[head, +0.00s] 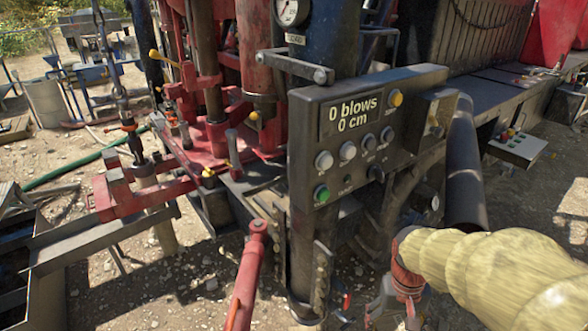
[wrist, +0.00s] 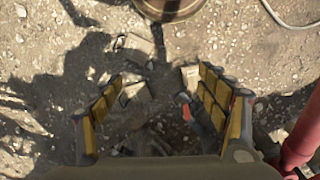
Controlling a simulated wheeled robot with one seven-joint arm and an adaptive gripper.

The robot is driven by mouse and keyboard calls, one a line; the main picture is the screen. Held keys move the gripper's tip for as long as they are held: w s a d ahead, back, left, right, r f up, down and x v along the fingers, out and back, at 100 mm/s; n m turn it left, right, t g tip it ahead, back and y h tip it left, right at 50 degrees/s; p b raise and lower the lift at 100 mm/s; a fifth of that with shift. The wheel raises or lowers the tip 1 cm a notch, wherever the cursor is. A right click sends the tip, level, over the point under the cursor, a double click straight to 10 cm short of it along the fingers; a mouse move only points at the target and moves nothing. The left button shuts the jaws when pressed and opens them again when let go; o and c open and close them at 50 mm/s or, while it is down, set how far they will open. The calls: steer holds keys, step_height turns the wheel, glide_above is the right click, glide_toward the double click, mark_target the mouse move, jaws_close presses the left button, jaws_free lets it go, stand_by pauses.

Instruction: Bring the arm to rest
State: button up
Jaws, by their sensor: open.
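My gripper (head: 396,306) hangs at the bottom right of the head view, below the yellow sleeve of my arm. In the wrist view my gripper (wrist: 158,110) shows two yellow-padded fingers spread wide apart. In the head view the gripper is to the right of the control panel's post and lower than the panel (head: 350,180). Its fingertips are small and partly dark there.
The panel's display reads "0 blows 0 cm". A red lever (head: 247,275) stands left of the post, and a dark thick pipe (head: 465,170) rises near my arm. Red rig machinery (head: 215,130) fills the middle. A small switch box (head: 517,148) is at right. Open gravel lies at far right.

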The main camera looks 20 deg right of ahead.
steer(key=a+r+n+t, duration=0.4)
steer(key=a+r+t, duration=0.2)
steer(key=a+r, duration=0.9)
steer(key=shift+r+n+y, duration=0.2)
steer(key=shift+n+y, duration=0.1)
steer(key=shift+s, duration=0.1)
